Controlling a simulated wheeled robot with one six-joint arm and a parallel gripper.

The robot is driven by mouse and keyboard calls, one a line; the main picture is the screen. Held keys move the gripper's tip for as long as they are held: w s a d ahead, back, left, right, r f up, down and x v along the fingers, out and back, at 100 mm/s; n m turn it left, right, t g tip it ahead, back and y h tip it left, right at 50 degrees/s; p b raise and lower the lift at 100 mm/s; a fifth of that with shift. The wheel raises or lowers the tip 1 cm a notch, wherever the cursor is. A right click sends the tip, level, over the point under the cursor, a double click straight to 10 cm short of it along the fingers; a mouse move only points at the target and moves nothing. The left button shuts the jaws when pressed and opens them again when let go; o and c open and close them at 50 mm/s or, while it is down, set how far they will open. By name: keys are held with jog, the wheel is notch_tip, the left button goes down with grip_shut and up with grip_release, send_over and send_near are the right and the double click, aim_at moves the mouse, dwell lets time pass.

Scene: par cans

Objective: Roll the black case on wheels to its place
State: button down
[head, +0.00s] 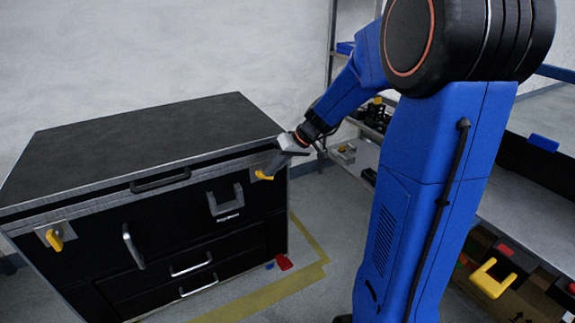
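The black case (150,130) stands upright on the floor at the left, with silver edges, drawers and metal handles on its front. A yellow latch (55,240) is at its front left corner, and a similar yellow part (263,175) is at its front right corner. My gripper (276,162) is at that right corner, its end over or against the yellow part. Whether its fingers are shut on it cannot be told. A red pedal-like part (283,262) and a small blue one show low by the case's right side; its wheels are not clearly visible.
Yellow floor tape (300,278) runs along the case's right side and front. A white wall is behind. Shelving (355,150) with small items stands behind my arm. A bench (530,195) with boxes beneath is at the right. Grey floor between is clear.

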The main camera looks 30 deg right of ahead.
jog(key=a, duration=3)
jog(key=shift+s+a, duration=0.35)
jog(key=shift+s, duration=0.1)
jog(key=shift+d, duration=0.1)
